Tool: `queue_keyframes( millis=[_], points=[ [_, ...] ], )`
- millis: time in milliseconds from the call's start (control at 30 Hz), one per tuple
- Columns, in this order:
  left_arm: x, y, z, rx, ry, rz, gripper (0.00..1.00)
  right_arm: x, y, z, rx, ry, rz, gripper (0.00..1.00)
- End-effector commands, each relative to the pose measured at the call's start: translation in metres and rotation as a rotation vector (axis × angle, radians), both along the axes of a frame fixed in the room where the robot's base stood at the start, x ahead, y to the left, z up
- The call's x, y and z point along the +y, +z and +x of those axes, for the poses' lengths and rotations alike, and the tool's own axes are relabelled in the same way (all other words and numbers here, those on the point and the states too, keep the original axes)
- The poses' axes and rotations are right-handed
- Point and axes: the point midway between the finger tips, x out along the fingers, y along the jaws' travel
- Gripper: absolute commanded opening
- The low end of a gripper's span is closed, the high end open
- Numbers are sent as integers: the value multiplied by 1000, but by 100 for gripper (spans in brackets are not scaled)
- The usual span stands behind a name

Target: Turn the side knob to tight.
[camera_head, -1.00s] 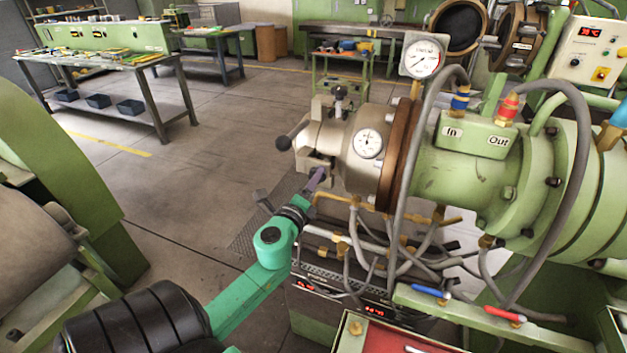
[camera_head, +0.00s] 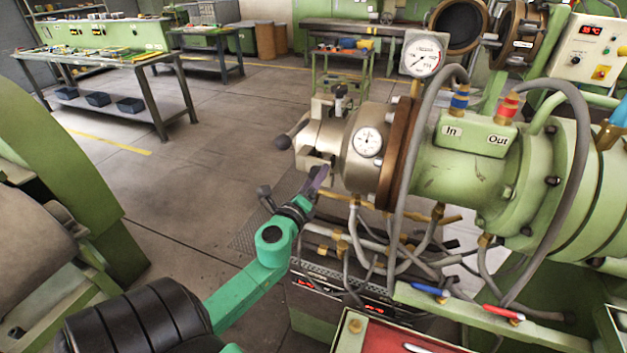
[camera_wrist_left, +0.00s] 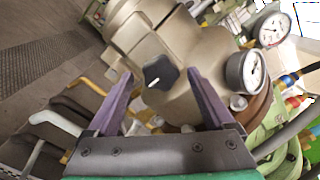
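The side knob (camera_wrist_left: 160,72) is a black star-shaped knob with a white mark, on the side of the beige metal extruder head (camera_head: 330,135). The white mark points to the lower left in the left wrist view. My left gripper (camera_wrist_left: 159,76) is open, its two purple fingers apart on either side of the knob in that picture. I cannot tell whether a finger touches it. In the head view my left gripper (camera_head: 319,180) is just below the extruder head, and I cannot make out the side knob there. My right gripper is not in view.
A round dial gauge (camera_wrist_left: 246,70) sits close to the right finger. Brass fittings and grey hoses (camera_head: 360,240) hang below the extruder head. The floor (camera_head: 220,150) to the left is clear.

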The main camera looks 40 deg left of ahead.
Motion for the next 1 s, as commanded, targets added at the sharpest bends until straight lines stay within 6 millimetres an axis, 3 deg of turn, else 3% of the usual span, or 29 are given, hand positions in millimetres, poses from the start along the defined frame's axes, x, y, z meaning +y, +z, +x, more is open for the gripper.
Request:
queue_keyframes(
  millis=[367,533,800,1000],
  points=[
    [-2,-1,-6,-1,0,-3,87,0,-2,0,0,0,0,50],
    [-13,-6,-36,2,0,-4,87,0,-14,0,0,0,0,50],
    [-37,-9,-110,2,5,-4,87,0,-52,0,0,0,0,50],
    [-46,-2,-135,0,3,-3,87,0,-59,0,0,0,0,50]
  ],
)
